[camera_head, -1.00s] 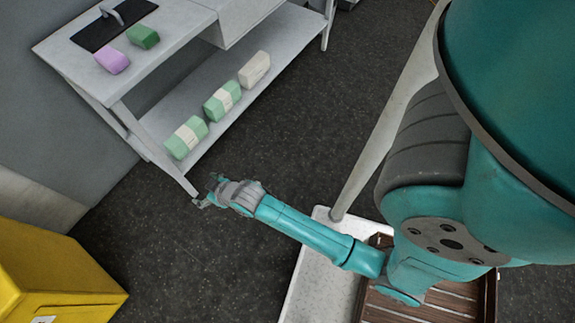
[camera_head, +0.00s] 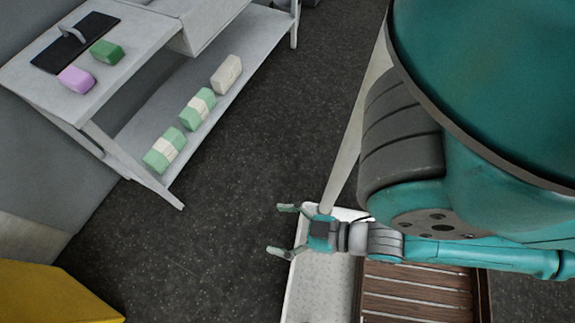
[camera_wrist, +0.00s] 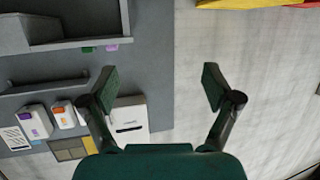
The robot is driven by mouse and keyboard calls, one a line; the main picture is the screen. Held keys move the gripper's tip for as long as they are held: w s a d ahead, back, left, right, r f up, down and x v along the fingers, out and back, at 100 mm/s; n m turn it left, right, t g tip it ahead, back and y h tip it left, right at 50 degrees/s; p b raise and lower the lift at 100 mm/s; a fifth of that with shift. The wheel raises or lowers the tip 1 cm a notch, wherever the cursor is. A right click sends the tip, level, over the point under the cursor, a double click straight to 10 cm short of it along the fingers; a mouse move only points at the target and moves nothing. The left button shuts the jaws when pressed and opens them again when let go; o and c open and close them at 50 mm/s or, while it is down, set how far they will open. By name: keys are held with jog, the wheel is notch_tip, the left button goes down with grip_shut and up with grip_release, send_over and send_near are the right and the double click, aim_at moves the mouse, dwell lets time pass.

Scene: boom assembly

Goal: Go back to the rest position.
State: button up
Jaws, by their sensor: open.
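My gripper (camera_head: 283,230) is open and empty in the head view. Its two fingers point left, over the left edge of the white plate of my base. In the wrist view my gripper (camera_wrist: 160,85) also shows open, with both fingers spread and nothing between them. My arm is folded back over my base, apart from the workbench and its objects.
A grey workbench (camera_head: 140,45) at upper left carries a green block (camera_head: 107,52), a purple block (camera_head: 76,80) and a black board (camera_head: 62,52). Its lower shelf (camera_head: 143,125) holds green-and-white blocks (camera_head: 165,150) and a whitish block (camera_head: 227,74). A yellow box (camera_head: 50,295) stands lower left. Dark floor lies between.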

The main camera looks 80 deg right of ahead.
jog(key=shift+s+a+r, duration=0.1)
jog(key=shift+s+r, duration=0.35)
jog(key=shift+r, duration=0.3)
jog(key=shift+s+r, duration=0.45)
jog(key=shift+r, duration=0.25)
